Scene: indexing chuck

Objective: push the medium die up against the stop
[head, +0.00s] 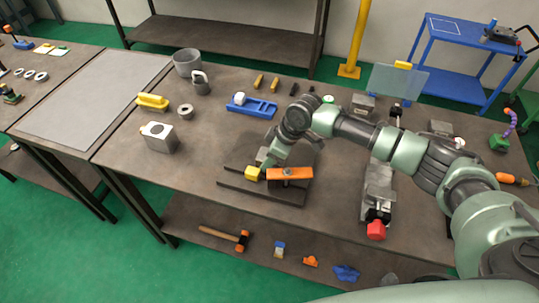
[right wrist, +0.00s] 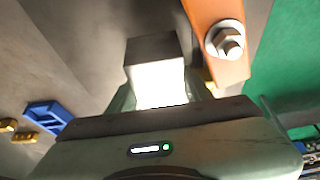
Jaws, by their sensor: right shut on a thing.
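My right gripper (head: 266,164) reaches down to the dark fixture plate (head: 262,195) on the bench. In the right wrist view it is shut on a grey metal block (right wrist: 156,50), which appears to be the medium die; its near face is brightly lit. In the head view the block is mostly hidden by the gripper. An orange bar (head: 291,174) with a bolt lies beside the gripper, to its right. A yellow block (head: 252,172) sits at the bar's left end; I cannot tell whether it is the stop. My left gripper is not in view.
A blue tray (head: 252,106) and a grey block with a hole (head: 160,138) stand behind and left of the fixture. A vise with a red end (head: 376,229) is to the right. The bench's front edge is close to the plate. Bench left of the plate is clear.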

